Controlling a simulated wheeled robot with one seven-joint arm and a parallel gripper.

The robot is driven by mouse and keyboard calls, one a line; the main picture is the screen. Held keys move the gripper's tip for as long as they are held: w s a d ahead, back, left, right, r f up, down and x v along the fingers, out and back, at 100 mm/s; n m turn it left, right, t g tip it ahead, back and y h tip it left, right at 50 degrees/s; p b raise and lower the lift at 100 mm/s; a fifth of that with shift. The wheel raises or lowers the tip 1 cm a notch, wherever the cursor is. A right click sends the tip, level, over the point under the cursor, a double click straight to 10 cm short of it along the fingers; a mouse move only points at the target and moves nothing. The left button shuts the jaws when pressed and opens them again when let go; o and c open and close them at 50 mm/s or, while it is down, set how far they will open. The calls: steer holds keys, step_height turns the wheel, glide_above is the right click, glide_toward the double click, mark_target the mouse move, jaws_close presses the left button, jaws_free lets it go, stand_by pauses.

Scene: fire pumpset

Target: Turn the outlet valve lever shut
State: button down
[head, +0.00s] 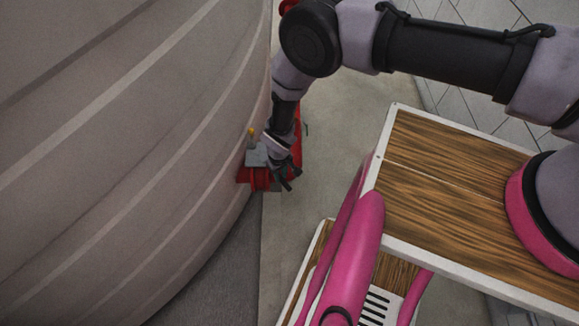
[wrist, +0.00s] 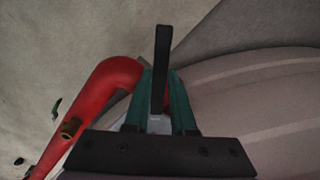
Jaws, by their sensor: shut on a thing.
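A dark, flat bar, which looks like the outlet valve lever (wrist: 162,50), stands between the two green fingers of my gripper (wrist: 161,85) in the wrist view. The fingers are closed about it, and its far end sticks out beyond the fingertips. In the head view my gripper (head: 289,178) is low beside the red pipework (head: 258,180) at the foot of the tank; the lever cannot be made out there. The valve body is mostly hidden behind my gripper in the wrist view.
A large ribbed grey tank (head: 120,150) fills the left of the head view, close to my gripper. A curved red pipe (wrist: 105,82) with a brass fitting (wrist: 71,127) runs left of the fingers. Pale open floor (head: 350,110) lies to the right.

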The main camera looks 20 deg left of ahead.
steer(key=s+a+m, duration=0.7)
steer(key=shift+m, duration=0.3)
steer(key=shift+a, duration=0.2)
steer(key=c, duration=0.7)
jaws_free()
steer(key=shift+c, duration=0.2)
steer(key=shift+r, duration=0.1)
step_height(320, 180, up, 11)
steer(key=shift+f, duration=0.2)
